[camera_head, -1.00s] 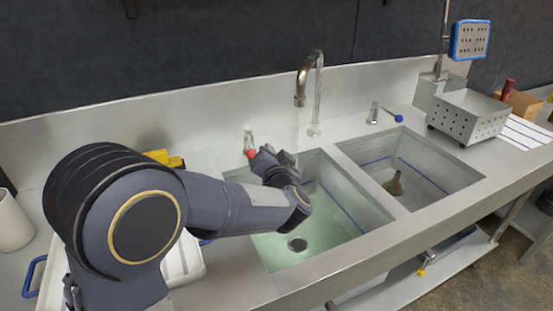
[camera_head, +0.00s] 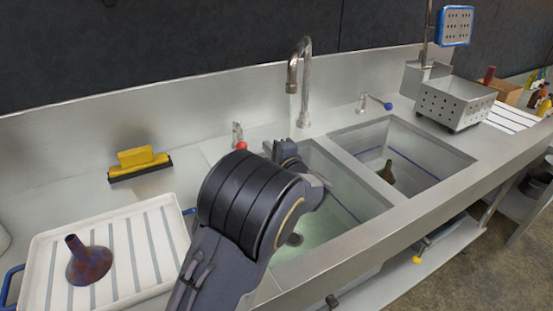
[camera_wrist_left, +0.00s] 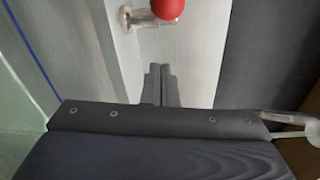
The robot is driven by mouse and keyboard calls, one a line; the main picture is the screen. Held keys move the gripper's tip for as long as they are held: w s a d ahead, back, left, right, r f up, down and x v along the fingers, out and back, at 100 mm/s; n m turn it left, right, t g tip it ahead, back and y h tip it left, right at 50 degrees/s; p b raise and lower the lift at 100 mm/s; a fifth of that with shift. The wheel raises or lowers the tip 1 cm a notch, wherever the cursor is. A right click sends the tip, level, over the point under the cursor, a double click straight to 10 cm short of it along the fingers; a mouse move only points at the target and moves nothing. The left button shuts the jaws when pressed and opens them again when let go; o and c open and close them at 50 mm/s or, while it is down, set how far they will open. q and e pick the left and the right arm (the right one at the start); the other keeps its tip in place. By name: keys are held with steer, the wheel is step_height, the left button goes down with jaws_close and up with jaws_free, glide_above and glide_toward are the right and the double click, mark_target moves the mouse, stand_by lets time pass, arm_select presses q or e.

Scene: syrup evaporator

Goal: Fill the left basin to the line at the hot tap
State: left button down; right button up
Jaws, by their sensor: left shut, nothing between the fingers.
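The hot tap with the red knob (camera_head: 241,145) stands on the counter behind the left basin (camera_head: 352,236). The knob also shows at the top of the left wrist view (camera_wrist_left: 167,8). The left basin has a greenish tint, a drain at its bottom and a blue line (camera_head: 346,207) on its wall; the water level is hard to tell. The curved spout (camera_head: 292,80) reaches over the basin's back. My left gripper (camera_head: 286,150) is over the basin's back corner, right of the knob and apart from it. Its fingers (camera_wrist_left: 160,84) are shut and empty. My right gripper is out of view.
A blue-knobbed tap (camera_head: 387,105) stands behind the right basin (camera_head: 440,150), which holds a dark funnel-like object (camera_head: 387,172). A perforated box (camera_head: 458,106) is farther right. A ribbed white tray (camera_head: 130,247) with a rusty funnel (camera_head: 88,262) and a yellow squeegee (camera_head: 138,158) are left.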

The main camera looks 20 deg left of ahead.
arm_select(q)
steer(key=a, duration=0.1)
steer(key=s+a+b, duration=0.1)
steer(key=a, duration=0.1)
steer(key=shift+s+a+r, duration=0.2)
steer(key=shift+s+a, duration=0.15)
steer(key=shift+s+a, duration=0.1)
